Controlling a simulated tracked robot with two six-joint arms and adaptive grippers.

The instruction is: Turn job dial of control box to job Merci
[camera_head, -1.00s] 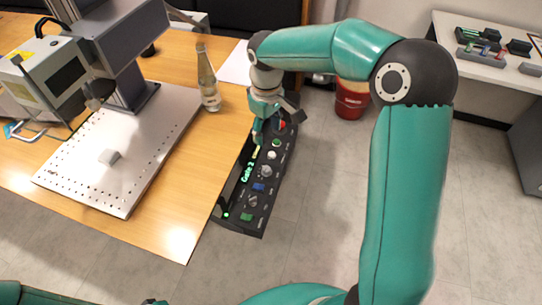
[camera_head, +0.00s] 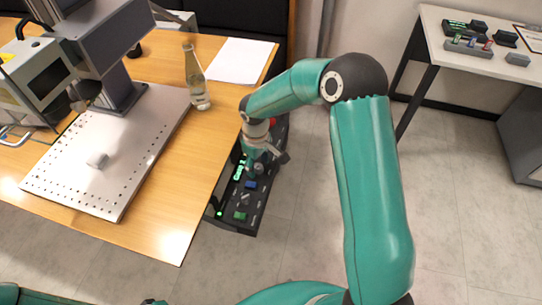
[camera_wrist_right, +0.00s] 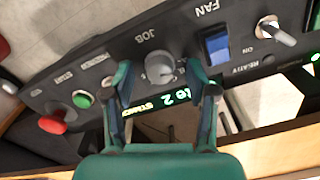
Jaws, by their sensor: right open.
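The black control box (camera_head: 233,222) hangs along the table's right edge. In the right wrist view, its grey job dial (camera_wrist_right: 160,69) sits under the label JOB. The green-lit display (camera_wrist_right: 150,104) is partly hidden by my fingers; a 2 shows on it. My right gripper (camera_head: 256,166) is over the box, and its open fingers (camera_wrist_right: 159,80) show one on each side of the job dial, with a gap to it on both sides. Whether the fingertips are down at dial height I cannot tell. In the head view the dial is mostly hidden by the gripper.
A bottle (camera_head: 195,80) and the marker's metal plate (camera_head: 70,175) are on the table.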

